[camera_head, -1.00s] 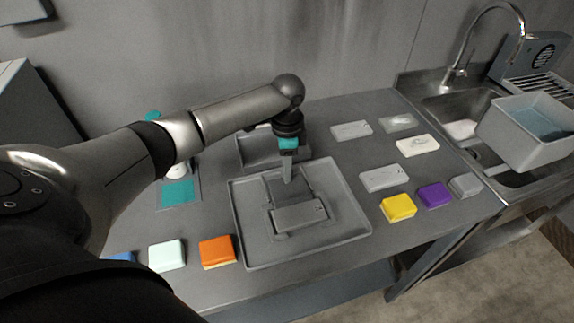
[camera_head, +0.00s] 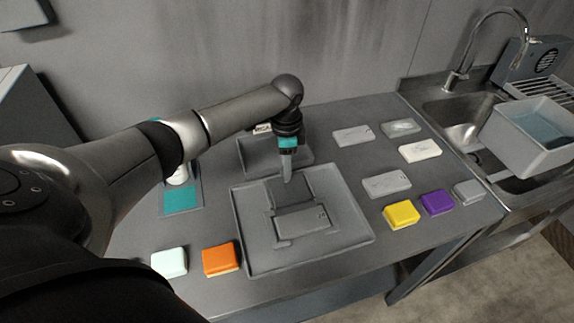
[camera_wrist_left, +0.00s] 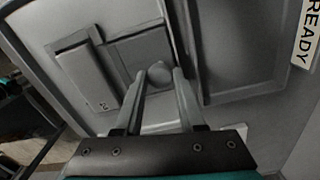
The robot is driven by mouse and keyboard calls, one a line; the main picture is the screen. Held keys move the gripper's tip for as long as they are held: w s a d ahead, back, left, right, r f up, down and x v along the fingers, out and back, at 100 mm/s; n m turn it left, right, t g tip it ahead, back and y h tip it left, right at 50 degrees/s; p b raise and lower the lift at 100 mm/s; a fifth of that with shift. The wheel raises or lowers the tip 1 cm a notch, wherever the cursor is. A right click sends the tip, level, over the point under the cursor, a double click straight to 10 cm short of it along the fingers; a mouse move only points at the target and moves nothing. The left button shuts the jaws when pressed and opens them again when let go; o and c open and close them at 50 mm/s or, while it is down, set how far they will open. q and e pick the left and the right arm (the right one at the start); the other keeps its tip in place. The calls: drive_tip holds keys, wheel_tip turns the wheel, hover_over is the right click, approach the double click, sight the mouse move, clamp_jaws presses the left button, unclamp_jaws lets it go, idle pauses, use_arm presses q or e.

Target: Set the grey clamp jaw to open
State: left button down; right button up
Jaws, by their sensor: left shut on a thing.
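The grey clamp (camera_head: 290,190) stands on a grey tray (camera_head: 262,258), with a light grey block (camera_head: 303,220) at its front side. My left gripper (camera_head: 287,178) points down at the clamp's back part. In the left wrist view, the two fingers (camera_wrist_left: 160,85) are shut on a small rounded grey knob (camera_wrist_left: 160,70) beside the clamp's flat plate (camera_wrist_left: 140,50). The knob looks like part of the clamp jaw. The marked block (camera_wrist_left: 88,75) lies to its left there. The fingers hide part of the knob. My right gripper is not in view.
A shallow grey bin (camera_head: 262,158) lies behind the tray. Orange (camera_head: 220,260) and pale mint (camera_head: 170,263) blocks lie at front left. Grey, yellow (camera_head: 401,214) and purple (camera_head: 437,202) blocks lie right. The sink (camera_head: 462,128) holds a grey tub (camera_head: 535,140).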

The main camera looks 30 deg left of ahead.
use_arm(q)
drive_tip(key=shift+w+a+r, duration=0.15)
drive_tip(key=shift+a, duration=0.05)
drive_tip(key=c, duration=0.6)
unclamp_jaws()
drive_tip(key=shift+o, duration=0.5)
wheel_tip(320, 180, up, 15)
drive_tip(key=p, duration=0.1)
